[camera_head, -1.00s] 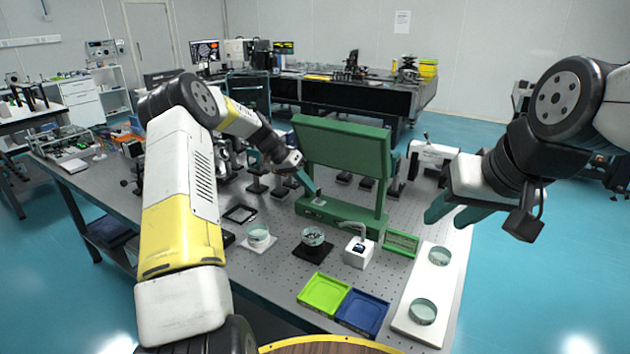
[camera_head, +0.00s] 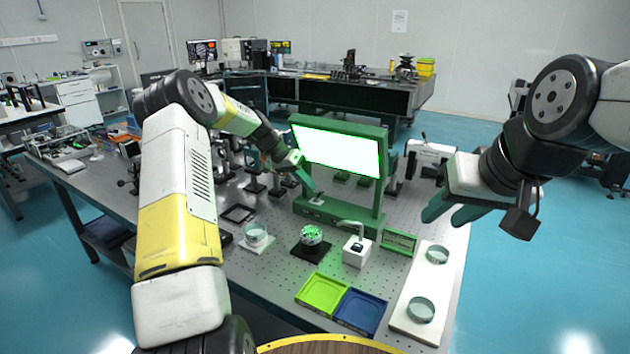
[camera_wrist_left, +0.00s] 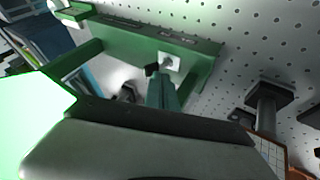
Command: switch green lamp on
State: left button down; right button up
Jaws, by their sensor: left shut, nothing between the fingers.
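The green lamp (camera_head: 387,160) stands on the optical table, and its panel (camera_head: 337,150) glows bright white. In the left wrist view the lit panel (camera_wrist_left: 30,125) fills the left edge. The lamp's green base (camera_head: 340,218) carries a small switch on a pale plate (camera_wrist_left: 171,63). My left gripper (camera_head: 312,190) is shut and empty, its fingertips at the switch; the fingers hide part of it, and I cannot tell whether they touch it. My right gripper (camera_head: 443,212) hangs at the right, over the table's right edge, well away from the lamp; its finger gap is unclear.
In front of the lamp are a dish on a black mount (camera_head: 311,237), a white block (camera_head: 357,252), a green tray (camera_head: 321,289), a blue tray (camera_head: 361,310) and a white board with dishes (camera_head: 411,300). Dark optical posts (camera_head: 255,185) stand behind my left gripper.

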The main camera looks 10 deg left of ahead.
pick_arm(q)
jog(key=shift+w+a+f, duration=0.25)
jog(key=shift+a+f, duration=0.15)
jog(key=shift+a, duration=0.25)
